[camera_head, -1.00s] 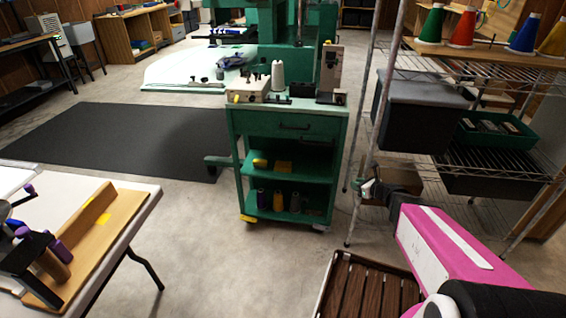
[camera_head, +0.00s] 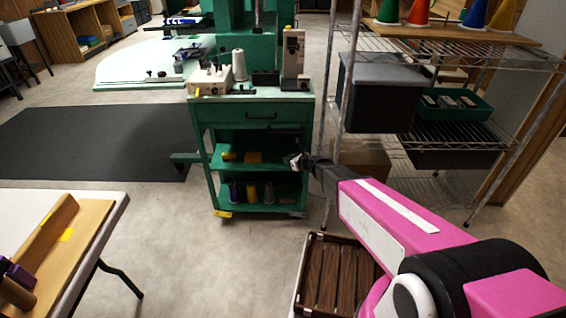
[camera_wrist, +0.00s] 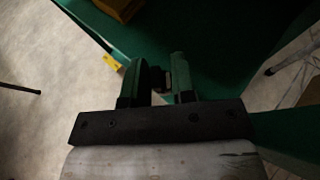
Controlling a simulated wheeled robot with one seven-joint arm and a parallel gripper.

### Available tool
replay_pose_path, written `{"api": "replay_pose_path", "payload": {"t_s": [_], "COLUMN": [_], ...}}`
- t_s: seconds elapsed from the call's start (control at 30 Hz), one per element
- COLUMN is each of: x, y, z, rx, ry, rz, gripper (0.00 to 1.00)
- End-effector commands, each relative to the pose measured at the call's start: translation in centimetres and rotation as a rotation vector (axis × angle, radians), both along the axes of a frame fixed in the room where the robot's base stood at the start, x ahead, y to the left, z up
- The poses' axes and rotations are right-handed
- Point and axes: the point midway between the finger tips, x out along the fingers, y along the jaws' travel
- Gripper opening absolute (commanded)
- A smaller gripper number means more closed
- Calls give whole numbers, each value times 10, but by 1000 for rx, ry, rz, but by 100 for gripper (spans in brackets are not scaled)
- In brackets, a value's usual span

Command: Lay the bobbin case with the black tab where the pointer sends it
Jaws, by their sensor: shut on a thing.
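My gripper (camera_head: 297,161) is in front of the right side of the green cart (camera_head: 250,114), at about the height of its upper open shelf. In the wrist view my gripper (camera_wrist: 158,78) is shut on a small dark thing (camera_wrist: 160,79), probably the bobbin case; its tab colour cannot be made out. The cart's green surface lies beyond the fingers there. On the cart top stand a pale box with knobs (camera_head: 210,80), a white thread cone (camera_head: 239,65) and an upright panel device (camera_head: 293,55). I cannot make out a pointer.
A wire rack (camera_head: 455,50) with a grey bin (camera_head: 380,92) stands right of the cart. A slatted wooden crate (camera_head: 335,275) is on the floor below my arm. A white table (camera_head: 100,205) is at lower left. Floor between table and cart is clear.

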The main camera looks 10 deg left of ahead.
Motion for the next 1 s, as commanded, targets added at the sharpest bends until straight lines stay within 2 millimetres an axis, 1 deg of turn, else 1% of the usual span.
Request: {"api": "replay_pose_path", "payload": {"t_s": [0.03, 0.1, 0.33, 0.43, 0.6, 0.67, 1.0], "x": [7, 11, 17, 23, 22, 22, 21], "y": [9, 16, 26, 37, 36, 35, 35], "z": [-1, 0, 0, 0, -28, -33, -36], "rx": [0, 1, 0, 0, -1, -1, 0], "ry": [-2, -1, 0, -2, 3, 1, 0], "rz": [2, 1, 0, 2, -1, 0, 0], "gripper": [0, 0, 0, 0, 0, 0, 0]}}
